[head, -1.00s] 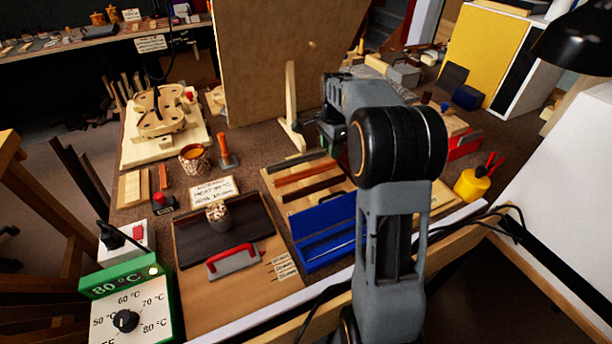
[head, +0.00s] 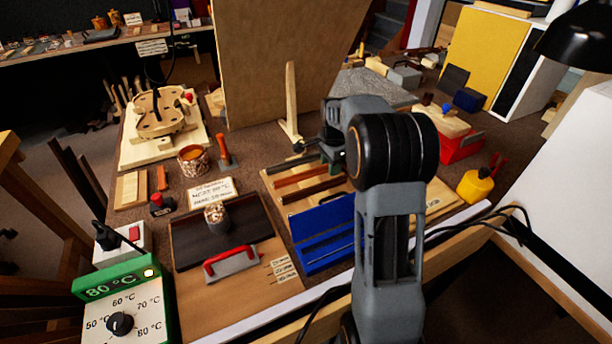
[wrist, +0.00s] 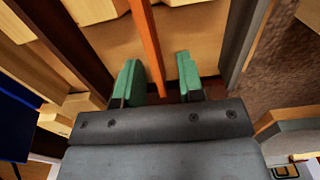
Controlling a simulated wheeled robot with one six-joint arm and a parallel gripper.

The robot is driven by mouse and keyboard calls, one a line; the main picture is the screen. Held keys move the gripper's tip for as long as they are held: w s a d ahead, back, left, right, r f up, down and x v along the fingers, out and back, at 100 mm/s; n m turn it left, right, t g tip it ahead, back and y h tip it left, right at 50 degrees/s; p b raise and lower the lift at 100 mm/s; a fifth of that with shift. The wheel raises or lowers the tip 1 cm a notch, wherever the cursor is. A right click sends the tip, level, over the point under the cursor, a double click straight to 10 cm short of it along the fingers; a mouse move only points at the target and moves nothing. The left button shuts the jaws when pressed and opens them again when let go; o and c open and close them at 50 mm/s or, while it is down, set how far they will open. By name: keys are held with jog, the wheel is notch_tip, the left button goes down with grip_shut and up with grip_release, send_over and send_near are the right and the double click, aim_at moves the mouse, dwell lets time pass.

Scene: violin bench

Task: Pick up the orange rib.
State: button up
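The orange rib (head: 298,176) is a long thin strip on a light wooden board, between a black strip and a dark brown strip. In the wrist view the orange rib (wrist: 147,45) runs down from the top edge into the space between the two green fingertips. My gripper (wrist: 160,80) is open, with a finger on each side of the rib and a visible gap to each. In the head view my gripper (head: 328,166) is low at the right end of the strips, partly hidden by my arm.
The dark brown strip (head: 314,190) and the black strip (head: 290,163) lie close on either side. A blue open case (head: 325,235) sits in front of the board. An upright wooden piece (head: 291,105) stands just behind. A red box (head: 461,147) is to the right.

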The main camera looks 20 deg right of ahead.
grip_shut()
